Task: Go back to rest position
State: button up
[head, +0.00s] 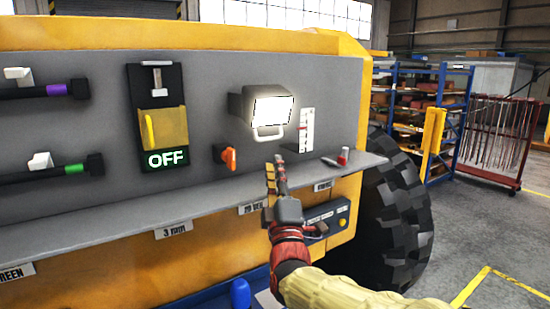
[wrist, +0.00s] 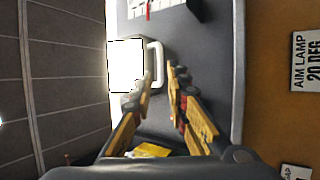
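My gripper (head: 275,164) is in front of the panel of the yellow machine, pointing up, just below the lamp's handle in the head view. In the wrist view its fingertips (wrist: 161,76) stand a narrow gap apart with nothing gripped between them. The lit lamp (head: 270,110) is a grey box with a bright white face and a pale loop handle (head: 268,133). In the wrist view the lamp (wrist: 126,66) is beyond the fingers, and the left fingertip overlaps the handle (wrist: 158,62). I cannot tell whether they touch.
A grey ledge (head: 120,240) runs below the panel. An orange knob (head: 229,157), a white scale (head: 307,130) and an OFF switch box (head: 157,118) are near. A red-tipped piece (head: 343,156) is at the ledge's right end. A large tyre (head: 398,215) stands right; open floor lies beyond.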

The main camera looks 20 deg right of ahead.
jog(key=shift+s+f, duration=0.2)
jog(key=shift+s, duration=0.1)
jog(key=shift+f, duration=0.1)
